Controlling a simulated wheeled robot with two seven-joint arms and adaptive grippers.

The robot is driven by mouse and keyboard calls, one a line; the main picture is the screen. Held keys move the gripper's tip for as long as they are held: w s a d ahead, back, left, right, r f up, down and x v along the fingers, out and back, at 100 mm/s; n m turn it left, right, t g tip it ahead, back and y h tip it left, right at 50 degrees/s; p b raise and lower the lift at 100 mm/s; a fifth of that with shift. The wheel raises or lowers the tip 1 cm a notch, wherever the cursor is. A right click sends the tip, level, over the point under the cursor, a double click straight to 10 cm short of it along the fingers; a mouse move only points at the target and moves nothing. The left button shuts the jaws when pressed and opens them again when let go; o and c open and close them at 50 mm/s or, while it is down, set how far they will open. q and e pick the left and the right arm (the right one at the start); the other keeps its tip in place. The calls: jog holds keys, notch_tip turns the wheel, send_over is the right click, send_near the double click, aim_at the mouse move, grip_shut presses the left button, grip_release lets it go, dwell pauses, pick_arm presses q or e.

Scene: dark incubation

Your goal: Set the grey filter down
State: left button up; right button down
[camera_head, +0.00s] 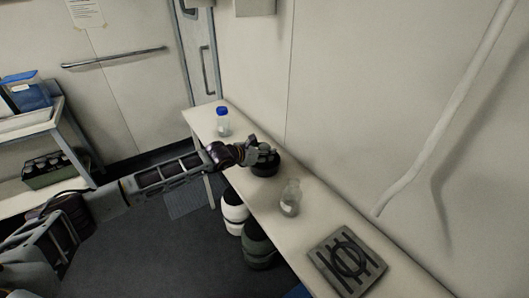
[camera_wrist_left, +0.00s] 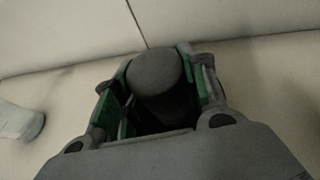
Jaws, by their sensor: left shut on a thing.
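The grey filter (camera_wrist_left: 157,75) is a dark grey cylinder with a round end, seen between the green-padded fingers in the left wrist view. My left gripper (camera_wrist_left: 158,90) is shut on it. In the head view my left gripper (camera_head: 262,153) is over the far half of the bench, with a dark round shape (camera_head: 265,169) right under its fingers. I cannot tell whether that shape is part of the filter or a separate thing, nor whether the filter touches the bench. My right gripper is not in view.
On the narrow bench (camera_head: 318,213), a blue-capped bottle (camera_head: 222,122) stands beyond the gripper and a clear flask (camera_head: 290,198) nearer. A grey slotted plate (camera_head: 346,262) lies at the near end. The wall runs close behind. Bins (camera_head: 257,246) stand below.

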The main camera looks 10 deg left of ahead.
pick_arm(q)
jog(key=o, duration=1.1)
jog(key=shift+f, duration=0.1)
jog(key=shift+r, duration=0.2)
jog(key=shift+s+a+r, duration=0.15)
jog(key=shift+s+a, duration=0.25)
jog(key=shift+s, duration=0.15)
jog(key=shift+b+v, duration=1.1)
jog(key=shift+v, duration=4.2)
jog(key=shift+d+r, duration=0.1)
